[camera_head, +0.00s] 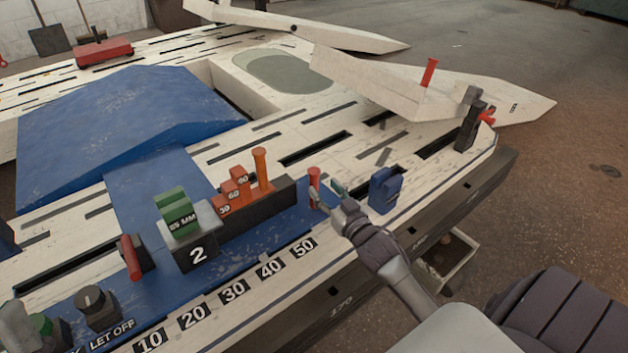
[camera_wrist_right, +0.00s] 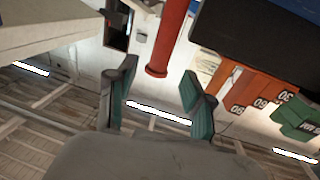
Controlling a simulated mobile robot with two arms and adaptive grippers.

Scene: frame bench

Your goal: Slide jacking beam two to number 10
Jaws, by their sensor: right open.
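Jacking beam two is a long dark bar (camera_head: 268,199) with a white-topped end block (camera_head: 200,248) marked "2", lying across the blue bed. It carries a green block (camera_head: 178,212) marked 85 mm and orange steps (camera_head: 236,190), which also show in the wrist view (camera_wrist_right: 250,88). A red upright handle (camera_head: 314,180) stands at the beam's right end. The number plates run along the front edge, from 10 (camera_head: 150,342) to 50 (camera_head: 302,247). My right gripper (camera_head: 326,196) is open beside the red handle. In the wrist view the handle (camera_wrist_right: 168,38) shows just beyond the gap between the fingertips (camera_wrist_right: 158,88).
A blue block (camera_head: 385,190) stands close right of my right gripper. A red lever (camera_head: 131,257) and a black knob (camera_head: 97,307) are at front left. A blue ramp (camera_head: 120,120) lies behind.

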